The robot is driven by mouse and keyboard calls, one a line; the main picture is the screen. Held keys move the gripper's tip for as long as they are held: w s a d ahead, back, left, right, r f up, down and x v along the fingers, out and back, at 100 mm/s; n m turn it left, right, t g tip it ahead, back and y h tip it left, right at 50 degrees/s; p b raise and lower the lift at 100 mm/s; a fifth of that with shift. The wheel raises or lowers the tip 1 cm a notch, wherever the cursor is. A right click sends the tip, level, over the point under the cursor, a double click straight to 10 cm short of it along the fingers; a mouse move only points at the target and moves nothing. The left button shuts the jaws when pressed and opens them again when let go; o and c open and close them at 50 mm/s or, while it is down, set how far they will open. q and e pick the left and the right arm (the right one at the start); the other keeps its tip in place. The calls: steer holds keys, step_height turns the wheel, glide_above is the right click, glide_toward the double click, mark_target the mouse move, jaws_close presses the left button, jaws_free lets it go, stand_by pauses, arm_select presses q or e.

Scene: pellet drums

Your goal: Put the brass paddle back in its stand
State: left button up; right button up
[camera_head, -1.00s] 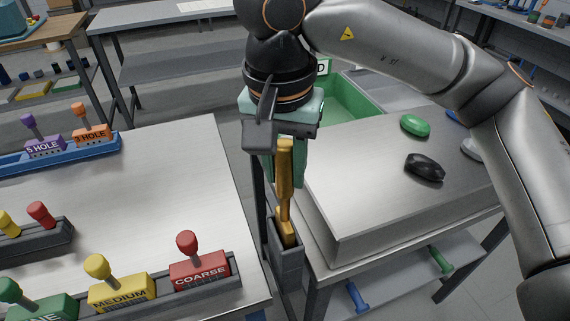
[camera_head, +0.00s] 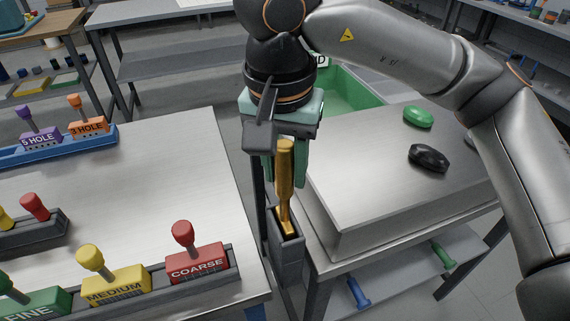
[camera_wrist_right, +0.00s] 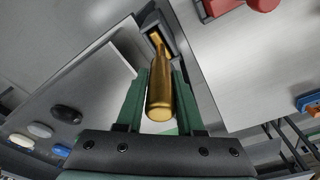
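The brass paddle (camera_head: 285,165) hangs upright in the middle of the head view, handle up. Its lower end is inside the mouth of the narrow grey stand (camera_head: 286,255), which hides the tip. My right gripper (camera_head: 285,180) points down, with its green fingers on both sides of the handle, and looks shut on it. In the right wrist view the handle (camera_wrist_right: 160,95) lies between the two fingers, and the stand's mouth (camera_wrist_right: 158,42) is beyond it. My left gripper is not in view.
The stand is between a left table (camera_head: 160,190) with coloured labelled blocks, including a red COARSE block (camera_head: 197,263), and a right metal-topped table (camera_head: 370,180). A green bin (camera_head: 345,100) is behind. Green and black lumps (camera_head: 429,157) lie on the right top.

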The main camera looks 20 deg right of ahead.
steer(key=o, duration=0.4)
steer(key=shift+o, duration=0.2)
steer(key=r+p, duration=0.1)
steer(key=r, duration=0.3)
steer(key=s+r, duration=0.1)
steer(key=r, duration=0.3)
steer(key=r+p, duration=0.1)
steer(key=r, duration=0.3)
steer(key=shift+s+a+r+p, duration=0.15)
steer(key=shift+a+r+p, duration=0.15)
steer(key=shift+a, duration=0.1)
steer(key=shift+s+f, duration=0.1)
